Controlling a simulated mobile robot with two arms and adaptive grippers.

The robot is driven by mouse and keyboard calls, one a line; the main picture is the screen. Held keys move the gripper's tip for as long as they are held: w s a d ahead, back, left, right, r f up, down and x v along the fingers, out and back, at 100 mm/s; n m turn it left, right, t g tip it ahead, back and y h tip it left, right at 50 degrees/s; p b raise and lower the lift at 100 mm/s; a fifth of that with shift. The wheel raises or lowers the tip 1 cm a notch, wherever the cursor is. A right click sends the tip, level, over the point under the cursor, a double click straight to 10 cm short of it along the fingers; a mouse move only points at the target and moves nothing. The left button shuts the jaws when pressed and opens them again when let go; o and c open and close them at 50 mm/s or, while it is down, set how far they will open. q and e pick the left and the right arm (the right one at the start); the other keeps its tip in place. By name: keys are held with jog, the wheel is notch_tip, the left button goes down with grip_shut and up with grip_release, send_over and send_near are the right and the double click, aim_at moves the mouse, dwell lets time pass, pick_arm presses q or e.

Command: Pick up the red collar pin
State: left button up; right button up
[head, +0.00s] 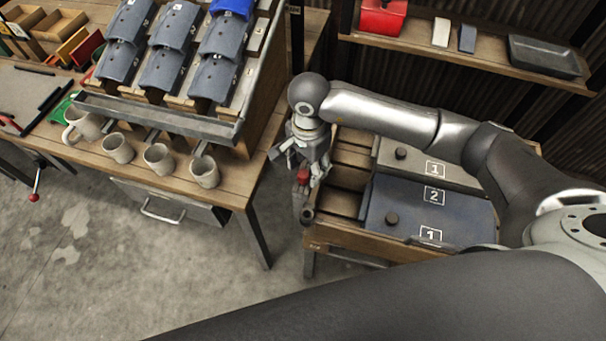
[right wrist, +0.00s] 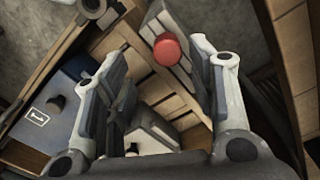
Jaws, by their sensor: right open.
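The red collar pin (head: 303,176) stands at the left edge of the wooden unit, just below my right gripper (head: 310,168) in the head view. In the right wrist view the red pin (right wrist: 167,50) shows its round red top, on a grey slotted strip. There my right gripper (right wrist: 160,75) is open, with its two fingers spread on either side of the pin's line. The pin appears beyond the fingertips or between them; I cannot tell its exact depth. My left gripper is not in view.
The wooden unit (head: 330,232) has open compartments and numbered lids, one blue (head: 385,205). At left, a workbench (head: 235,190) holds several mugs (head: 205,171) and a rack of grey bins. A shelf (head: 480,62) with a grey tray (head: 545,57) is at the back. The floor between is clear.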

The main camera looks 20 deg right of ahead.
aim_at(303, 173)
jog(key=shift+a+f, duration=0.1)
jog(key=shift+f, duration=0.2)
jog(key=f, duration=0.1)
jog(key=f+p, duration=0.1)
jog(key=f, duration=0.2)
jog(key=shift+w+a+f, duration=0.15)
jog(key=shift+w+a, duration=0.05)
jog(key=shift+a, duration=0.15)
jog(key=shift+w+f, duration=0.1)
jog(key=shift+f, duration=0.15)
jog(key=shift+c, duration=1.6)
jog(key=c, duration=0.8)
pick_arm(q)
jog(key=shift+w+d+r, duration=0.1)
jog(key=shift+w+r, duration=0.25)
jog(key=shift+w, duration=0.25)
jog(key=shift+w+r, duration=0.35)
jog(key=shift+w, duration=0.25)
pick_arm(e)
jog(key=shift+o, duration=0.2)
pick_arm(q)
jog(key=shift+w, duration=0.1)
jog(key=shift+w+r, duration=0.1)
pick_arm(e)
jog(key=shift+r, duration=0.15)
